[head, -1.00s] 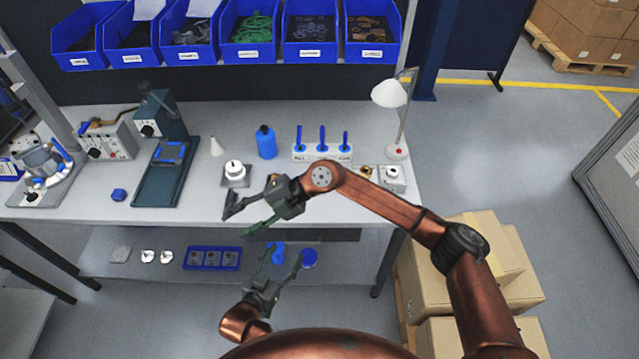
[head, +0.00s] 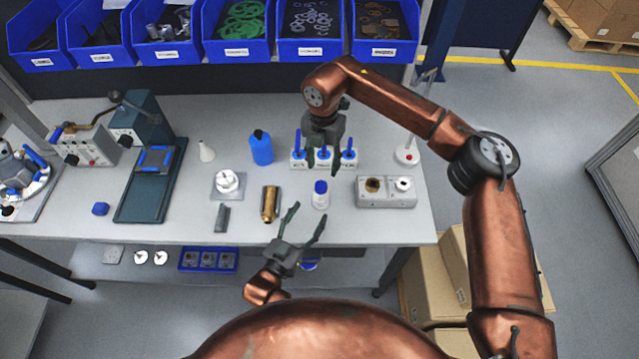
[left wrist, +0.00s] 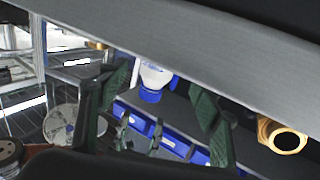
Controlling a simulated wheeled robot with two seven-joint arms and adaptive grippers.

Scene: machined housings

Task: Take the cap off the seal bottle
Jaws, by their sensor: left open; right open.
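A small white bottle with a blue cap (head: 320,187), which I take as the seal bottle, stands upright on the bench near its front edge. The cap is on it. It also shows upside down in the left wrist view (left wrist: 155,76), between the spread fingers. My left gripper (head: 308,212) is open and empty at the bench's front edge, its fingers pointing toward the bottle, apart from it. My right gripper (head: 324,168) is open, pointing down behind the bottle, in front of the blue-handled tools; I cannot tell whether it touches them.
A rack of blue-handled tools (head: 299,158) and a blue bottle (head: 261,148) stand behind. Blue bins (head: 237,52) line the back.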

